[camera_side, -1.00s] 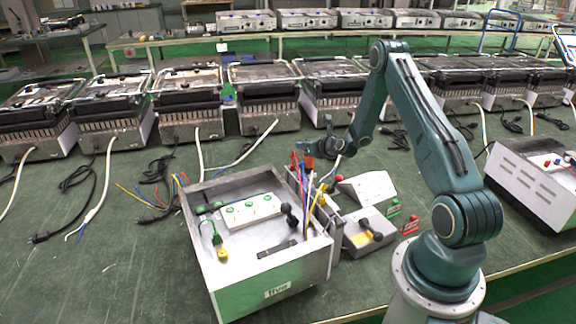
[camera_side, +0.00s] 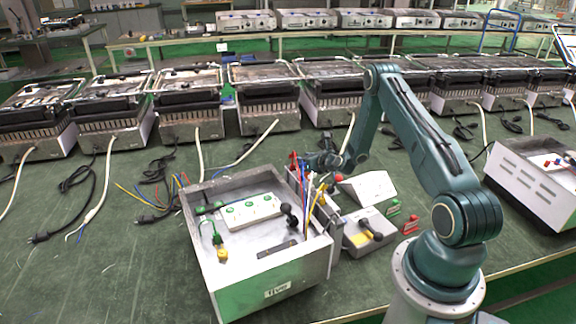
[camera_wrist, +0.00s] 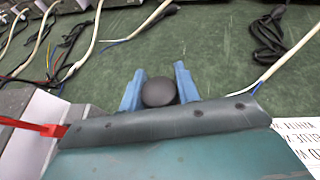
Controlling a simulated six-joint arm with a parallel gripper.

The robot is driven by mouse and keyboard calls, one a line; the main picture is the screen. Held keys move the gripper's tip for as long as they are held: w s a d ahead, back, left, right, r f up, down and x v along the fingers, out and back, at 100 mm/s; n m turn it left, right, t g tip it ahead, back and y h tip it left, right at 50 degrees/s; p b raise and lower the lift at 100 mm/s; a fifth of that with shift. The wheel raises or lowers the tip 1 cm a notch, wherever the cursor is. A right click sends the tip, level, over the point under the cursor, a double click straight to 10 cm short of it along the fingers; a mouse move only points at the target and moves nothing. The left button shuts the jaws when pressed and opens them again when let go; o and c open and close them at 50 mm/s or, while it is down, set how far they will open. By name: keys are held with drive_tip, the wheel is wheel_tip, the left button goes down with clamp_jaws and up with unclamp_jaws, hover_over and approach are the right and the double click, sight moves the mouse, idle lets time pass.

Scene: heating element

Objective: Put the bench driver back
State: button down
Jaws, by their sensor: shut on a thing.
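In the wrist view my gripper (camera_wrist: 158,84) has its two blue fingers on either side of a dark round knob, which I take to be the end of the bench driver (camera_wrist: 158,93). The rest of the driver is hidden below the knob. In the side view my gripper (camera_side: 322,162) is low over the back right corner of the open metal case, close to a narrow rack (camera_side: 330,213) on its right side. Red, blue, white and yellow leads (camera_side: 306,180) stand up there. I cannot make out the driver's shaft or tip in this view.
The open case (camera_side: 268,291) holds a white terminal block (camera_side: 250,209) with green terminals. Right of the rack are a white sloped box (camera_side: 366,189), a grey box (camera_side: 358,243) with a black handle, and red and green clips.

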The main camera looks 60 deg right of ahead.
drive_tip(key=shift+f, duration=0.4)
drive_tip(key=c, duration=1)
unclamp_jaws()
drive_tip(key=shift+r, duration=0.1)
drive_tip(key=shift+v, duration=6.05)
drive_tip(key=shift+r, duration=0.2)
